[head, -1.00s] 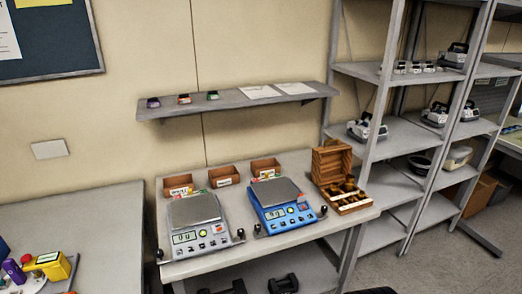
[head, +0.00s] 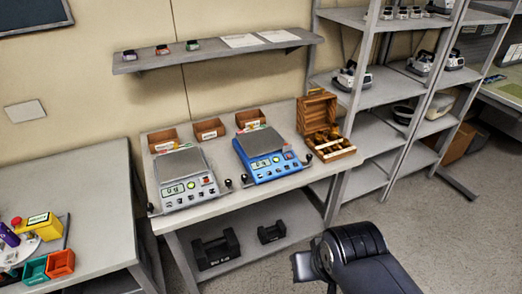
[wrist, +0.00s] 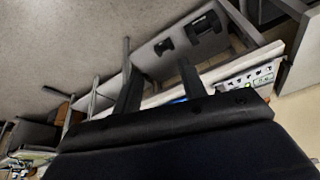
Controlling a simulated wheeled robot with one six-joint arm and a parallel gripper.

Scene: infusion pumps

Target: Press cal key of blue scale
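The blue scale (head: 268,155) stands on the bench in the head view, with a grey top plate, a small display and a row of keys on its front panel. The key labels are too small to read. A grey scale (head: 183,179) stands to its left. My gripper (wrist: 160,68) shows two dark fingers spread apart with nothing between them. In the head view my arm is low at the right, in front of the bench and apart from the blue scale. In the wrist view only a sliver of blue shows behind the fingers, and the grey scale's key panel (wrist: 250,78) is at the right.
The bench (head: 232,197) also carries small bins (head: 209,129) and an open wooden box (head: 331,147) right of the blue scale. Dark weights (head: 215,250) lie on the lower shelf. A wall shelf (head: 215,54) hangs above. Another table (head: 95,200) stands left.

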